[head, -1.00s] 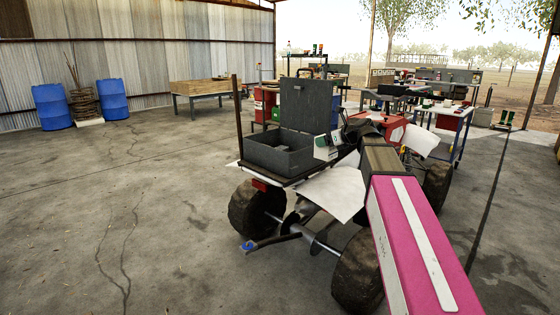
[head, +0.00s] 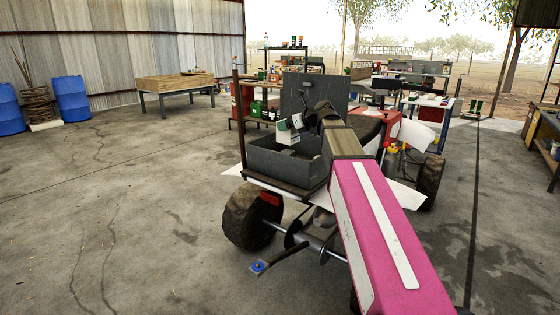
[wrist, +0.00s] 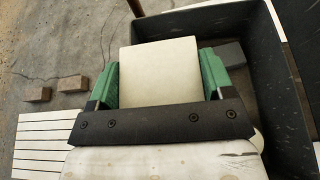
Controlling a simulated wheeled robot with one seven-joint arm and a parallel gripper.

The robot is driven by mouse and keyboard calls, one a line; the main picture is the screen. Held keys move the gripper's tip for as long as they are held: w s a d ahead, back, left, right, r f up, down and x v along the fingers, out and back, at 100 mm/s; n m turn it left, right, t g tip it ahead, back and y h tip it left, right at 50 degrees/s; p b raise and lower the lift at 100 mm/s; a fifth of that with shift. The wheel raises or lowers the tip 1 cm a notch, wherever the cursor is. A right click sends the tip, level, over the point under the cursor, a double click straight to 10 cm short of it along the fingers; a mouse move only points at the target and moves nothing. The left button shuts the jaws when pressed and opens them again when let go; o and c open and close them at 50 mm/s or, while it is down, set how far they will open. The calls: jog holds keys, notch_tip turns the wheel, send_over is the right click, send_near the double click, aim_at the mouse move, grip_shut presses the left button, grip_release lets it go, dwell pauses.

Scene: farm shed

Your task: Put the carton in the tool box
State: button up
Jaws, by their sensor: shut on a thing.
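The tool box (head: 284,168) is a grey open box on the back of a quad bike, its lid (head: 306,97) raised. My gripper (head: 297,122) is shut on the pale carton (head: 286,137) and holds it above the tool box, near the raised lid. In the wrist view the carton (wrist: 160,75) sits between two green-sided fingers. The dark wall of the tool box (wrist: 279,75) runs along the right there, and part of its inside shows beside the right finger. How far the carton is above the box floor is hard to tell.
The quad bike's rear wheel (head: 250,214) and tow hitch (head: 262,266) are in front. Blue barrels (head: 71,98) and a wooden table (head: 175,85) stand at the back left. A workbench (head: 546,135) is at the right. The concrete floor at left is clear.

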aim_at(289, 138)
jog(key=w+a+f, duration=0.7)
jog(key=a+f, duration=0.1)
jog(key=f, duration=0.2)
jog(key=shift+w+a+f, duration=0.2)
jog(key=shift+w+f, duration=0.1)
jog(key=shift+f, duration=0.1)
jog(key=shift+f, duration=0.6)
jog(key=o, duration=1.1)
jog(key=shift+c, duration=0.2)
jog(key=shift+r, duration=0.1)
jog(key=v, duration=0.8)
jog(key=r+v, duration=0.1)
jog(key=v, duration=0.3)
jog(key=shift+r, duration=0.1)
